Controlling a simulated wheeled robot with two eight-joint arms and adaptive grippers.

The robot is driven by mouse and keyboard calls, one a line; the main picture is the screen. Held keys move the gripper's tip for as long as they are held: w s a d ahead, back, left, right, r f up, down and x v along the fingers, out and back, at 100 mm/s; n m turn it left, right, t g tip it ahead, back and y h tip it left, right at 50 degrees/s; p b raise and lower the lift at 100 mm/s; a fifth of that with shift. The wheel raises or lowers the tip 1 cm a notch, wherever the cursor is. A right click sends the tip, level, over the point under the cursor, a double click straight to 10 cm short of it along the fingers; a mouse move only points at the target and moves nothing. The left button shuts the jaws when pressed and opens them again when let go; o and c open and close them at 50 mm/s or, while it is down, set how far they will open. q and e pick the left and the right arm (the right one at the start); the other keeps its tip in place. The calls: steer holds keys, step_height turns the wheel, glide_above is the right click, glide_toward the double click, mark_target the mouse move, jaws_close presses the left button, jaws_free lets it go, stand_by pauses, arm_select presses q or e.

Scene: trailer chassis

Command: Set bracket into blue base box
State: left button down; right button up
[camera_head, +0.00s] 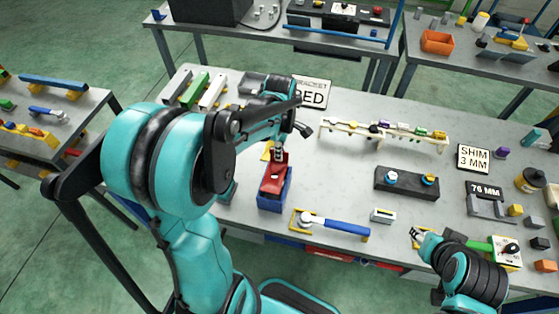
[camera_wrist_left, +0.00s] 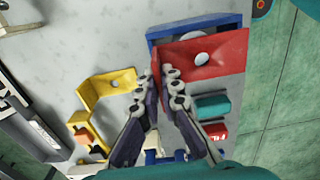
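The red bracket (camera_head: 274,172) is at the blue base box (camera_head: 273,203) near the table's front edge. In the left wrist view the bracket (camera_wrist_left: 212,50) has a flat plate with a pale hole and an upright flange, and covers much of the blue box (camera_wrist_left: 190,28). My left gripper (camera_head: 279,153) points down above the box. Its fingers (camera_wrist_left: 160,80) close around the bracket's flange in the wrist view. I cannot tell whether the bracket rests fully in the box or slightly above it. My right gripper (camera_head: 416,236) is at the table's front right, with small, unclear fingers.
A yellow bracket (camera_wrist_left: 100,95) lies beside the box. A blue-handled tool (camera_head: 335,225), a dark block with knobs (camera_head: 407,183) and a pale rack (camera_head: 385,134) stand to the right. Clear table lies between them. A bracket sign (camera_head: 311,95) stands behind.

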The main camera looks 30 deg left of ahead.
arm_select(q)
steer(key=shift+f+b, duration=0.55)
steer(key=shift+f, duration=1.4)
steer(key=shift+f, duration=0.15)
steer(key=c, duration=1.7)
jaws_free()
